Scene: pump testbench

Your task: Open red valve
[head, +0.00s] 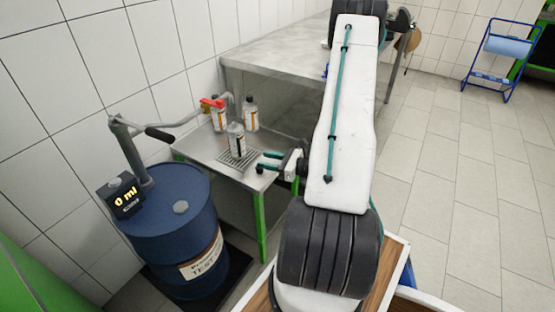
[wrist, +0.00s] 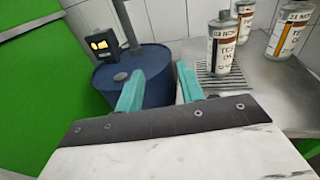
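The red valve (head: 211,103) is a small red handle on the pipe at the back of the low metal bench, near the wall. It is not visible in the wrist view. My gripper (head: 268,161) is over the front right part of that bench, to the right of and nearer than the valve, and apart from it. In the wrist view, the two teal fingers of my gripper (wrist: 159,88) stand apart with nothing between them.
Several labelled bottles stand on the bench, one on the drain grate (head: 226,160). A blue drum (head: 170,218) with a pump lever (head: 160,134) and a "0 ml" display (head: 122,195) stands left. A larger metal table (head: 280,60) is behind. Open tiled floor lies right.

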